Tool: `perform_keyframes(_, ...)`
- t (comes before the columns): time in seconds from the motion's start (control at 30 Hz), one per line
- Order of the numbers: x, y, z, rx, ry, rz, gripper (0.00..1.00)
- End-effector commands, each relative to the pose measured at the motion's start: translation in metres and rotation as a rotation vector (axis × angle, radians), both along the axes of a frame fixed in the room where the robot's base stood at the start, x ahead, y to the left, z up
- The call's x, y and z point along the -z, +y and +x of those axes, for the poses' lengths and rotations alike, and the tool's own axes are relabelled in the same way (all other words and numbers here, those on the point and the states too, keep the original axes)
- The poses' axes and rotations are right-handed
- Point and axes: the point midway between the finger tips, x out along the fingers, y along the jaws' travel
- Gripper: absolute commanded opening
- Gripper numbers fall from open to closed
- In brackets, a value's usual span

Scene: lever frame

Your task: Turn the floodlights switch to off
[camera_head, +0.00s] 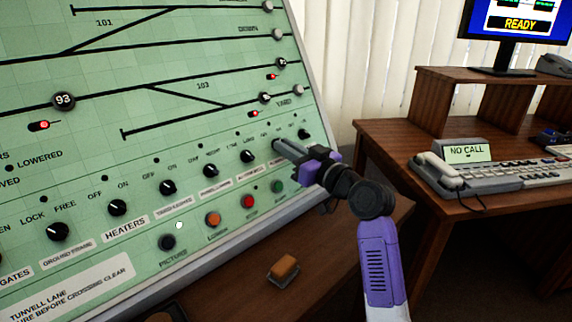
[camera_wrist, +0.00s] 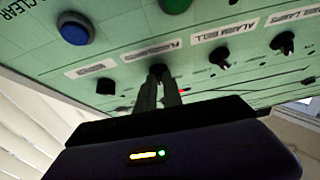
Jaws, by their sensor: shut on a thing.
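The floodlights switch is a small black rotary knob (camera_wrist: 160,69) below its white label (camera_wrist: 153,52) in the wrist view. The label's lettering is upside down and blurred, so I read it only roughly. My gripper (camera_wrist: 160,80) is shut on this knob, with its two narrow fingers on either side of it. In the head view my gripper (camera_head: 276,145) reaches the right part of the knob row and hides the knob. The knob's pointer direction cannot be made out.
Other black knobs stand close on both sides, one (camera_head: 247,156) to the left and one (camera_head: 304,134) to the right. Coloured push buttons, including a red one (camera_head: 248,201), sit below on the sloping green panel (camera_head: 140,130). A wooden desk (camera_head: 430,165) is at right.

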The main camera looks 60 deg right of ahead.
Motion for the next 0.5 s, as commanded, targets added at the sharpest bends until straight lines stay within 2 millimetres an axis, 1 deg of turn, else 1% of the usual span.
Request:
perform_keyframes(0.03,0.0075,-0.0015,-0.0002,-0.014,0.004,-0.028,0.0)
perform_keyframes(0.07,0.0078,-0.0018,-0.0002,-0.024,0.009,-0.047,0.0)
perform_keyframes(0.5,0.004,-0.0064,-0.0006,-0.199,0.081,-0.366,0.0)
